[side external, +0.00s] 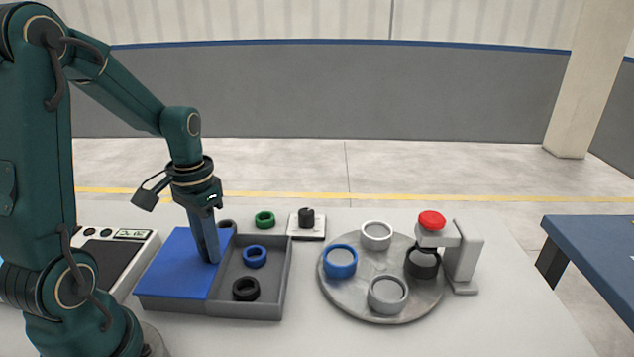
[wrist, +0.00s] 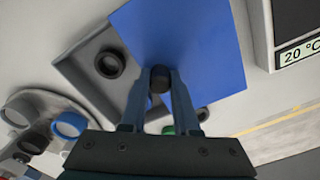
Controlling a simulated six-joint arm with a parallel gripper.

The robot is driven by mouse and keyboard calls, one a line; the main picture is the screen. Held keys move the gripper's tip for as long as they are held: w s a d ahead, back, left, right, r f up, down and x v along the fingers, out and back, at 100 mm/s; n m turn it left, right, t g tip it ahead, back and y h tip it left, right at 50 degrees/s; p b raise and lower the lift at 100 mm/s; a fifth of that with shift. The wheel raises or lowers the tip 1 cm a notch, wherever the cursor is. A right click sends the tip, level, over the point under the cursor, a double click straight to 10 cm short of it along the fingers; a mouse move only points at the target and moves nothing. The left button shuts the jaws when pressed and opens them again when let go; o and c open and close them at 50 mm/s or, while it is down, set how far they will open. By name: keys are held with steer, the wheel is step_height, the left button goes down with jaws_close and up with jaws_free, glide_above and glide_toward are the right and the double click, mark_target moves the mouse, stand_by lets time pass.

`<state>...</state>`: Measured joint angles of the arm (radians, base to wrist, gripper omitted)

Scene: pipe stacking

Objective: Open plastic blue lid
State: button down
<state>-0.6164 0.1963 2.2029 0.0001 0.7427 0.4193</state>
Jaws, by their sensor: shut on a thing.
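The blue lid (side external: 178,263) lies flat over the left part of a grey box (side external: 262,309); it also shows in the wrist view (wrist: 205,45). The box's right part is uncovered and holds a blue ring (side external: 254,256) and a black ring (side external: 246,288). My gripper (side external: 212,259) points down at the lid's right edge. In the wrist view, its fingers (wrist: 158,80) are shut on a dark knob (wrist: 159,74) at the lid's edge. The fingers hide the knob in the side view. Any gap between lid and box is too small to tell.
A round grey plate (side external: 340,306) with several rings stands right, beside a stand with a red button (side external: 431,219). A green ring (side external: 265,219) and a small white block with a black knob (side external: 306,220) sit behind the box. A device with a display (side external: 130,235) stands left.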

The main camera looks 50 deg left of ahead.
steer(key=shift+w, duration=0.1)
steer(key=c, duration=0.7)
jaws_free()
steer(key=shift+o, duration=0.2)
steer(key=shift+r, duration=2.65)
steer(key=shift+w+d+r, duration=0.1)
steer(key=shift+d, duration=0.1)
steer(key=s+d+r+m+t, duration=0.1)
steer(key=s+d+r+t, duration=0.1)
steer(key=d, duration=0.4)
steer(key=s+d+r+m+t, duration=0.1)
steer(key=s+d+r+t, duration=0.1)
steer(key=d, duration=0.4)
steer(key=shift+s+d+r+t, duration=0.25)
steer(key=shift+d+r+t, duration=0.2)
steer(key=shift+t, duration=0.35)
